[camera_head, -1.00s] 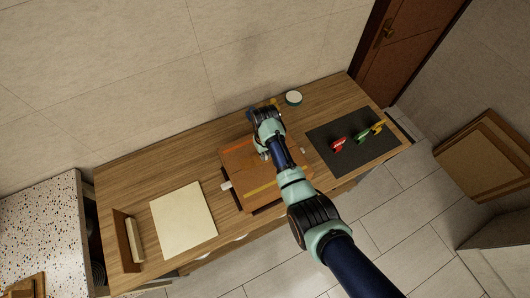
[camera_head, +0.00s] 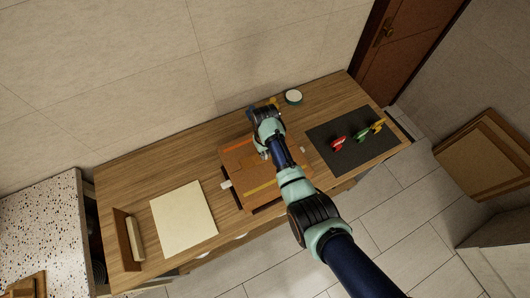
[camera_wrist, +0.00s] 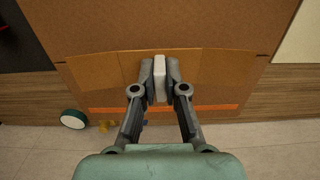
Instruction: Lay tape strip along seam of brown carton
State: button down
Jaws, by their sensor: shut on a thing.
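The brown carton (camera_head: 237,165) lies on the wooden counter in the head view, partly hidden by my arm. In the wrist view the carton (camera_wrist: 160,25) fills the upper part, with a paler tan band (camera_wrist: 105,72) across it. I cannot tell whether this band is tape or a flap. An orange strip (camera_wrist: 215,107) runs along the wall-side edge. A yellow strip (camera_head: 262,189) shows near the front edge in the head view. My gripper (camera_wrist: 160,78) is shut on a small white block (camera_wrist: 160,65), over the tan band. Contact with the carton is unclear.
A dark mat (camera_head: 326,156) with red, green and yellow items is on the right. A round green-rimmed tin (camera_head: 293,97) stands near the wall. A cream sheet (camera_head: 184,218) and a wooden holder (camera_head: 127,240) are on the left.

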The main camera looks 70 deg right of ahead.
jog(key=shift+f, duration=0.1)
jog(key=shift+f+b, duration=0.55)
jog(key=shift+f, duration=0.2)
jog(key=shift+f, duration=0.25)
dwell(1.1)
jog(key=c, duration=0.5)
grip_release()
dwell(0.4)
notch_tip(320, 180, up, 12)
dwell(0.4)
